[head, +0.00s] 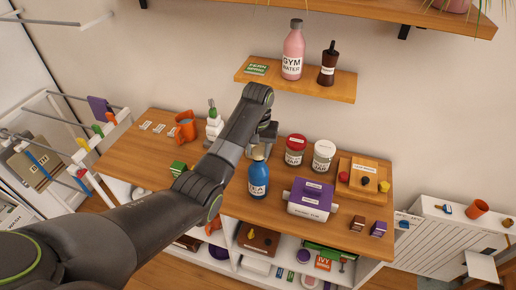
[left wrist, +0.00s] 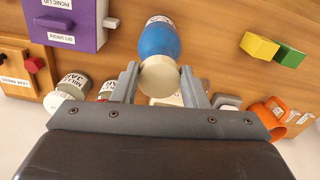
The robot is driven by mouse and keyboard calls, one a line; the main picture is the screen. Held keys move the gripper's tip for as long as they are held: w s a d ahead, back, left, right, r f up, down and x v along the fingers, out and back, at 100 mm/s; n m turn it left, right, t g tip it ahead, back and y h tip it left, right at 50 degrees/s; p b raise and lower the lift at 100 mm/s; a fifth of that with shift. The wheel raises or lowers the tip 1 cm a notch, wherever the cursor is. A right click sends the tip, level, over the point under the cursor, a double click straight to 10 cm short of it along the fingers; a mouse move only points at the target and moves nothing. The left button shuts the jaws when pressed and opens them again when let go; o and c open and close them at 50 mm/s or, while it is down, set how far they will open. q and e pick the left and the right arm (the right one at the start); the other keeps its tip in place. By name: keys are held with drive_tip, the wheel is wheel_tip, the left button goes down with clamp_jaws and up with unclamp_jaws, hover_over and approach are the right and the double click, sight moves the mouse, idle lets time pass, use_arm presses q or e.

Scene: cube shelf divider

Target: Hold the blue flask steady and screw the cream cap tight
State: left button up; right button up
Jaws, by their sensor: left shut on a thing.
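The blue flask (head: 259,180) with a white label stands upright near the front edge of the wooden counter in the head view. It also shows at the top middle of the left wrist view (left wrist: 158,42). The cream cap (left wrist: 159,76) is at the flask's neck end, between the two grey fingers of my left gripper (left wrist: 160,80). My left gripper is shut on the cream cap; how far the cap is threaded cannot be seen. In the head view my left arm and gripper mostly hide the cap. My right gripper is not in view.
A purple-lidded box (head: 311,193) stands just right of the flask. Two jars, red-lidded (head: 296,149) and white-lidded (head: 323,155), stand behind it. An orange mug (head: 186,129) is at the left. A wall shelf (head: 300,80) with bottles hangs above.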

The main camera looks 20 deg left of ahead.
use_arm(q)
drive_tip(key=shift+f+b, duration=0.3)
drive_tip(key=shift+f, duration=1.2)
drive_tip(key=o, duration=1)
drive_tip(key=shift+r, duration=2.55)
